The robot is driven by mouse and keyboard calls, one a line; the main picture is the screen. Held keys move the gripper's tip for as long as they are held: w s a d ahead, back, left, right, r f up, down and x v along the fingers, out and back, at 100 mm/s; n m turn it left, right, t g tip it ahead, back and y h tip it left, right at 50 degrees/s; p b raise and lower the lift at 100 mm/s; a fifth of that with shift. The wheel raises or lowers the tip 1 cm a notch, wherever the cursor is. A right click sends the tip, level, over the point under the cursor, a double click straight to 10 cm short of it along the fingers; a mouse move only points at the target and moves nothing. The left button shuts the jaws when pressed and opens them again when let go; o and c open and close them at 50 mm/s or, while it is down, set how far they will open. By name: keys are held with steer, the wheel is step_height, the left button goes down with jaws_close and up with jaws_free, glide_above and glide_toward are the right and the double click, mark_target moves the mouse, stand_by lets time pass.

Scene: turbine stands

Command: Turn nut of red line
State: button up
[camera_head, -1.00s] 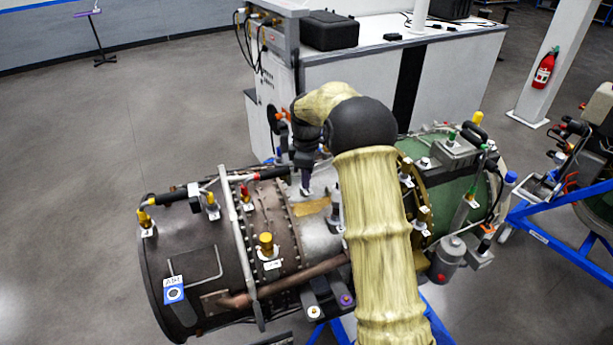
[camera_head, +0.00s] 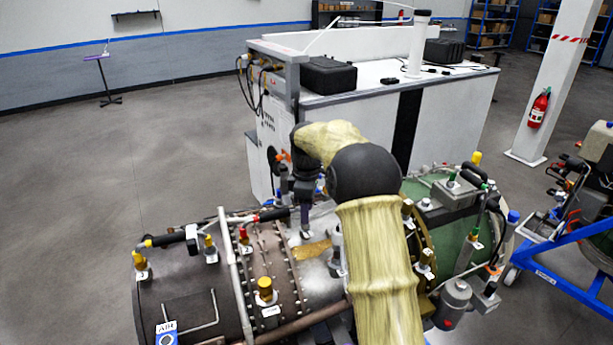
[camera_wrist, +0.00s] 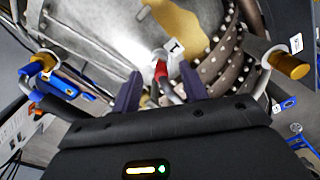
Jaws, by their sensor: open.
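In the wrist view a red nut (camera_wrist: 160,70) sits on a grey line, beside a white tag marked 1 (camera_wrist: 173,45). It lies between and beyond the two dark fingers of my gripper (camera_wrist: 159,82), which are apart with nothing held. In the head view my gripper (camera_head: 306,228) points down over the silver part of the turbine (camera_head: 318,268). I cannot tell whether this fitting is the nut in the wrist view. My arm hides part of the turbine.
Yellow-capped fittings (camera_head: 264,287) stand on the brown casing, and a grey bar (camera_head: 236,275) crosses it. A white cabinet bench (camera_head: 450,105) stands behind. A blue stand (camera_head: 565,245) is at right. Grey floor is open at left.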

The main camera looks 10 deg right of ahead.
step_height(320, 180, up, 14)
steer(key=b, duration=0.1)
steer(key=shift+f, duration=0.15)
stand_by(0.4)
steer(key=s+d+f+t+y+b, duration=0.1)
steer(key=s+d+y+b, duration=0.1)
steer(key=d+y+b, duration=0.2)
steer(key=d+b, duration=0.1)
steer(key=d, duration=0.1)
steer(key=shift+s+d+t, duration=0.35)
steer(key=shift+t, duration=0.05)
steer(key=shift+f, duration=0.1)
steer(key=p+x, duration=0.2)
steer(key=x, duration=1.5)
steer(key=shift+s+a+f+p, duration=0.1)
steer(key=shift+a+f+p, duration=0.1)
steer(key=shift+p, duration=0.1)
